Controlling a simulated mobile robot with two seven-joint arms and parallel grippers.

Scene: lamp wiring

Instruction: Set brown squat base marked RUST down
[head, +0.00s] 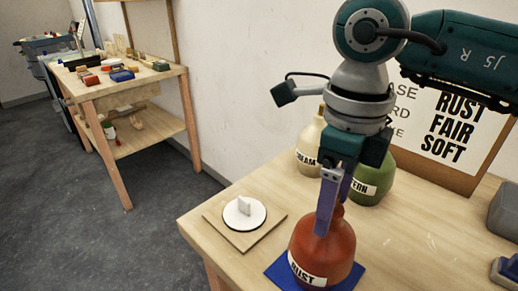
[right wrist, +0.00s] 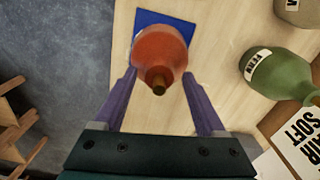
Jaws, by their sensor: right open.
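The brown squat base marked RUST (head: 325,252), reddish-brown, stands upright on a blue square mat (head: 279,271) near the table's front edge. My right gripper (head: 334,208) is open, with its fingers at the upper part of the base. In the right wrist view the base (right wrist: 160,50) and its narrow neck show between and just beyond the spread fingertips (right wrist: 159,76). The blue mat (right wrist: 150,18) shows under the base there. Whether a finger touches the base I cannot tell. My left gripper is not in view.
A green base (head: 372,182) and a cream base (head: 309,150) stand behind. A wooden board with a white disc (head: 244,213) lies left. A sign (head: 455,130) leans at the back right. Grey and blue items sit at the right edge. Clear tabletop lies right of the RUST base.

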